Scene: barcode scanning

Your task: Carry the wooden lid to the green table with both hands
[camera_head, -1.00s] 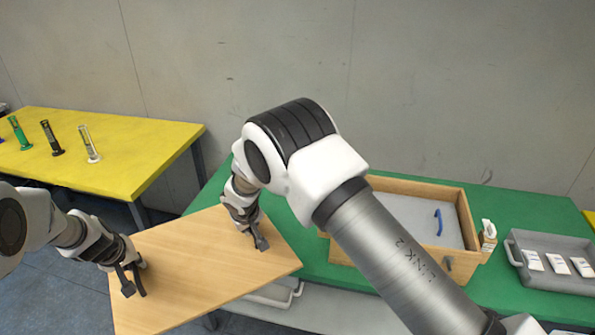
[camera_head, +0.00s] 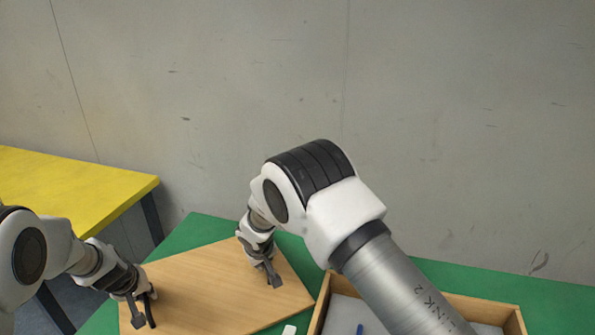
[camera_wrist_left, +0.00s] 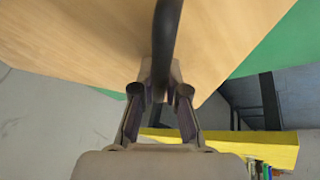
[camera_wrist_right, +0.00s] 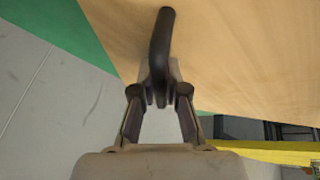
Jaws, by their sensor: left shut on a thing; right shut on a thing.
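The wooden lid (camera_head: 205,290) is a flat light-wood board at the lower left of the head view, over the green table (camera_head: 205,232). My left gripper (camera_head: 143,312) is shut on a dark handle at the lid's left part; this dark handle (camera_wrist_left: 168,35) shows in the left wrist view. My right gripper (camera_head: 272,276) is shut on another dark handle at the lid's right part; that dark handle (camera_wrist_right: 160,45) shows in the right wrist view. Whether the lid touches the green table cannot be told.
A wooden box (camera_head: 497,312) with a grey inside stands on the green table right of the lid, partly behind my right arm. A blue item (camera_head: 359,329) lies in it. A small white object (camera_head: 289,329) is near the lid's lower right edge. A yellow table (camera_head: 75,195) stands at left.

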